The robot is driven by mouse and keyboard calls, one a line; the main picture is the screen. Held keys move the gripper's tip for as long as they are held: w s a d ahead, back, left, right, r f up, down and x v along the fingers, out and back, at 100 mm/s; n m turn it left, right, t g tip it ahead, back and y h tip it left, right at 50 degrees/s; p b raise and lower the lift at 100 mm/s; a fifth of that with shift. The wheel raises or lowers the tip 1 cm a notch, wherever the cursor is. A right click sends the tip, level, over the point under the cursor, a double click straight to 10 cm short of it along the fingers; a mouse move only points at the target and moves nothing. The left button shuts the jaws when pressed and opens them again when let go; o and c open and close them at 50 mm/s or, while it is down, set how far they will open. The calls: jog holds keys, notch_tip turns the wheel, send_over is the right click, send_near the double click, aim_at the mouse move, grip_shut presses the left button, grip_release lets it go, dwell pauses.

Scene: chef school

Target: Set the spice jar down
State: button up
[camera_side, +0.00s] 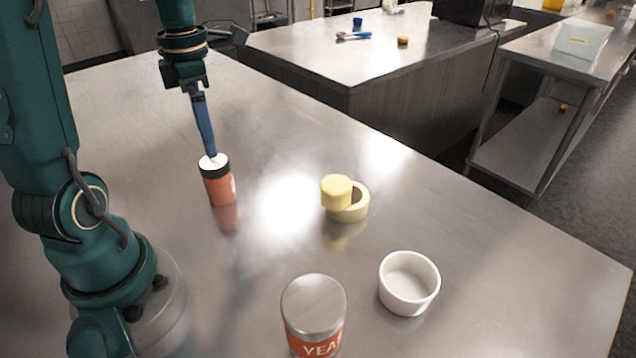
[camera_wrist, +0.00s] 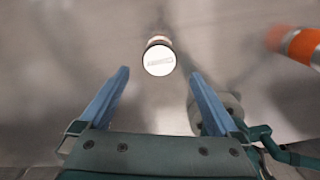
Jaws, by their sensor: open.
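The spice jar (camera_side: 220,188) is orange with a black lid band and a pale top. It stands upright on the steel table, left of the middle in the side view. In the wrist view its round white top with a dark rim (camera_wrist: 159,58) lies in line with the gap between the fingers, just beyond the fingertips. My gripper (camera_side: 210,153) points down at the jar with its blue fingertips close to the lid. In the wrist view my gripper (camera_wrist: 159,73) is open, with a clear gap between each finger and the jar. Nothing is held.
A yellow round piece with a ring (camera_side: 349,203) lies right of the jar. A white ramekin (camera_side: 408,284) and a metal-lidded tin with an orange label (camera_side: 314,312) stand nearer the camera. The steel table (camera_side: 470,250) is clear around the jar. Another counter (camera_side: 330,65) stands behind.

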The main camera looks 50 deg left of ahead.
jog(key=s+d+r+m+t, duration=0.1)
jog(key=d+m, duration=0.7)
jog(key=m, duration=0.8)
jog(key=s+d+r+m+t, duration=0.1)
jog(key=s+d+m+t, duration=0.3)
jog(key=m, duration=1.2)
jog(key=d, duration=0.4)
jog(key=shift+r+m+t, duration=0.3)
jog(key=shift+r+m, duration=0.1)
